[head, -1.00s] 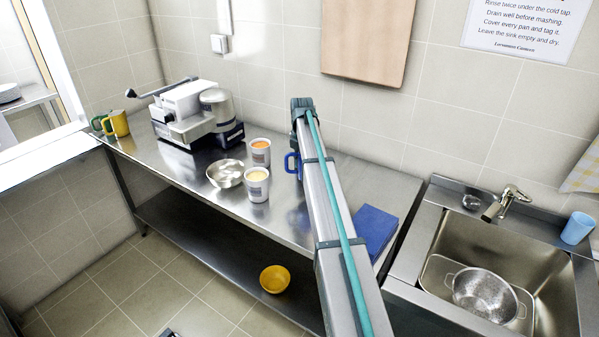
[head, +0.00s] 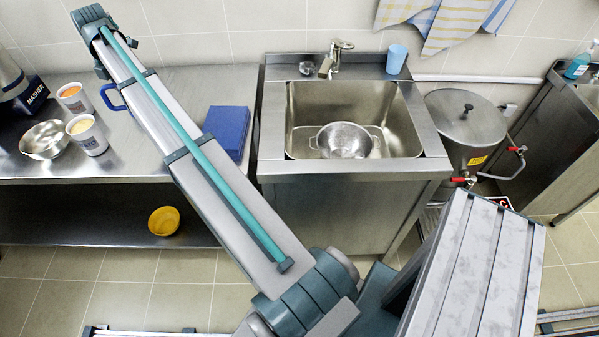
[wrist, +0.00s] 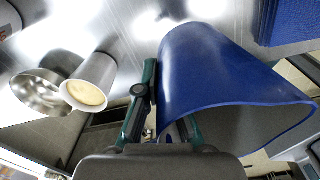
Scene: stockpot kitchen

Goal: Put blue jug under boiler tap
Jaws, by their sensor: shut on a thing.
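The blue jug is mostly hidden behind my arm in the head view, where its blue handle (head: 112,97) shows over the steel counter. In the wrist view the jug (wrist: 220,85) is large and close, its wide rim toward the camera. My gripper (wrist: 155,105) is shut on the jug at its handle side; the exact grip is partly hidden. I cannot tell whether the jug touches the counter. The steel boiler (head: 465,125) stands right of the sink, with a black-knobbed lid and yellow label. Red-handled fittings show at its front (head: 460,180) and right side (head: 516,149).
On the counter (head: 190,85) are two white cups (head: 86,134), a steel bowl (head: 45,140), the masher (head: 12,85) and a blue box (head: 228,130). The sink (head: 300,105) holds a colander (head: 344,140). A faucet (head: 333,58) and light-blue cup (head: 396,59) stand behind it.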

